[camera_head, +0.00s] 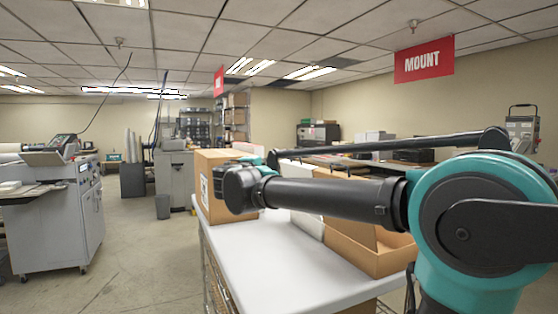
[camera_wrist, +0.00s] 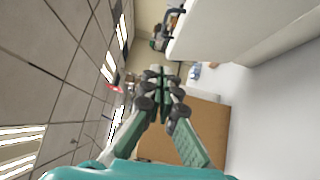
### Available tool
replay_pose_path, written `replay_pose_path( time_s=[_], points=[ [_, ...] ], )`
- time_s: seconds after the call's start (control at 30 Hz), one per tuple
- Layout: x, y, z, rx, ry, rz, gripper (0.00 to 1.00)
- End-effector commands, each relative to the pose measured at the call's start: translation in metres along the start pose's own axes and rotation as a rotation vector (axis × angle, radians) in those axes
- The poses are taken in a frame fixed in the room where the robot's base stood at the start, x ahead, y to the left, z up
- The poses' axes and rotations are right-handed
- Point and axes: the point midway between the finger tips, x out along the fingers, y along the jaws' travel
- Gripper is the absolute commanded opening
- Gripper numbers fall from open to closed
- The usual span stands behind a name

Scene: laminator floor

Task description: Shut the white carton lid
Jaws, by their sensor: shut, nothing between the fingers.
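A white carton (camera_head: 309,226) stands on the white-topped table, mostly hidden behind my arm in the head view. In the wrist view, which is turned on its side, a large plain white side (camera_wrist: 245,30) fills the upper right and appears to be the same carton. I cannot tell how its lid stands. My gripper (camera_wrist: 160,82) is shut and empty, its fingertips together in the wrist view, apart from the white side. In the head view the gripper is mostly hidden behind my wrist.
A brown carton with a label (camera_head: 213,180) stands at the table's far left. An open brown box (camera_head: 378,258) sits at the right, beside my arm. The table's front left (camera_head: 260,262) is clear. A grey machine (camera_head: 60,225) stands across the aisle.

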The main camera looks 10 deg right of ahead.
Motion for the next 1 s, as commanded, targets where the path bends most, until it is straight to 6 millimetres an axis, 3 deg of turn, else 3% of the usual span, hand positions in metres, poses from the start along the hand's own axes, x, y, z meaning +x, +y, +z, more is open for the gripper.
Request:
replay_pose_path(
  time_s=[0.17,0.6,0.8,1.0],
  points=[
    [0.021,0.0,0.001,0.0,-0.004,0.0,0.0],
    [0.104,0.0,0.006,0.0,-0.005,0.0,0.0],
    [0.12,0.0,0.023,0.0,-0.003,0.0,0.0],
    [0.126,0.0,0.029,0.0,-0.001,0.0,0.0]
  ],
)
